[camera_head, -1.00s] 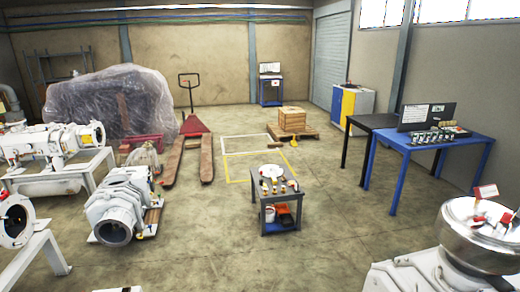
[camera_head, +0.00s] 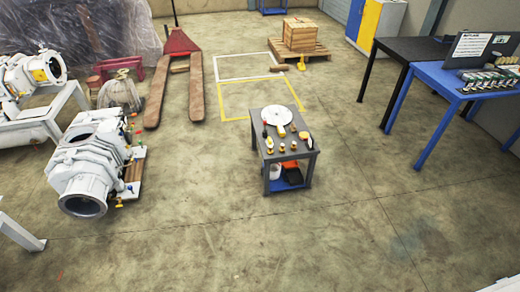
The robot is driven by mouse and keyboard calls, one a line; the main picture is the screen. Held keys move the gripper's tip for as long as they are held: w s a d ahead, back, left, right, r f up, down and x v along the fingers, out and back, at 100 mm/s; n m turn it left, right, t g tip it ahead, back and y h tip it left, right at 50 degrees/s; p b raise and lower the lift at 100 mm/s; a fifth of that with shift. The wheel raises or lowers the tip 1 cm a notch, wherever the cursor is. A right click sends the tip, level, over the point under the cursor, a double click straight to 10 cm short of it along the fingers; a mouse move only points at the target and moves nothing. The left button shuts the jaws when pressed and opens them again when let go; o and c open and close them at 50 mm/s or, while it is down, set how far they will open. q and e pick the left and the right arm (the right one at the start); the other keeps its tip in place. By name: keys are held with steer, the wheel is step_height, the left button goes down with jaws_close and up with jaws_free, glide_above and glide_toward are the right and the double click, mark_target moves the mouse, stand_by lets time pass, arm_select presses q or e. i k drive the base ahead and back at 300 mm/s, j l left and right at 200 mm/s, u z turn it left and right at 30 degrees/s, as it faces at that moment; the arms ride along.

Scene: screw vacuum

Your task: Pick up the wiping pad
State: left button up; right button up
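I cannot make out a wiping pad for certain. A small dark grey cart (camera_head: 302,151) stands on the floor right of centre. On its top lie a white round disc (camera_head: 277,115) and several small tools (camera_head: 281,140) with yellow, red and black parts. Its lower shelf holds a white round item (camera_head: 275,171) and an orange and dark item (camera_head: 291,173), too small to identify. Neither of my grippers is in view.
White pump equipment (camera_head: 88,165) stands at the left. A red pallet jack (camera_head: 180,42) and a wooden crate on a pallet (camera_head: 300,35) are behind. A blue table (camera_head: 440,75) is at the right. Floor (camera_head: 260,240) before the cart is clear.

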mark_target(270, 142)
steer(key=i+u, duration=0.15)
steer(key=i, duration=0.25)
steer(key=u, duration=1)
steer(key=z, duration=1.25)
steer(key=i+u, duration=0.25)
steer(key=i, duration=0.35)
